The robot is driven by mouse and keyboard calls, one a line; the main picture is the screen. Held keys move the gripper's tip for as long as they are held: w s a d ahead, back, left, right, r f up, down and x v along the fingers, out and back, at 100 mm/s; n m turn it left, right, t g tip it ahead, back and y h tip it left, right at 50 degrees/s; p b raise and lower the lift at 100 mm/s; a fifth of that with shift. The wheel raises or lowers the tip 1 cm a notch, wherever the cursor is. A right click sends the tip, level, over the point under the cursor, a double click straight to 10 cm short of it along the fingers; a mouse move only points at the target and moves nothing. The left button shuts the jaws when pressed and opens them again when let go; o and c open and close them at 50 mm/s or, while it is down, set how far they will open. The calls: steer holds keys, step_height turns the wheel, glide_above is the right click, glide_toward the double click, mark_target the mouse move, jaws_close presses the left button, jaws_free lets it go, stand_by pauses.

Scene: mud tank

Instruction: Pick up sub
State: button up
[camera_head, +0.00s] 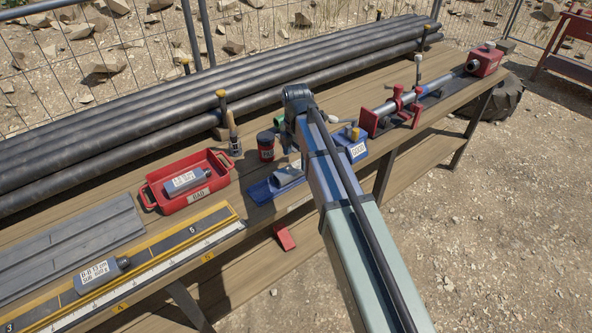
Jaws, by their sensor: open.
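Several grey-blue labelled blocks with a dark end could be the sub; I cannot tell which one is meant. One labelled piece (101,274) lies on the yellow-edged measuring board (205,219) at the lower left. Another labelled piece (184,182) lies in the red tray (150,198) marked BAD. A greyish piece (289,173) lies on the blue tray (262,191), partly hidden by my arm. My arm crosses the middle of the picture, up to a dark joint over the bench. My gripper's fingers do not show; the arm hides that area.
Long dark pipes (120,118) lie along the bench's back. A red can (266,146) and a brush-like tool (232,130) stand near the BAD tray. A red clamp rig (398,105) is at right. Grey slats (65,246) lie at left.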

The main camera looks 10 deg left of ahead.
mark_target(296, 166)
steer(key=shift+s+f, duration=0.1)
steer(key=shift+f, duration=1.8)
steer(key=shift+c, duration=0.3)
steer(key=c, duration=1.5)
steer(key=shift+r, duration=0.1)
steer(key=shift+c, duration=0.2)
steer(key=shift+r, duration=0.1)
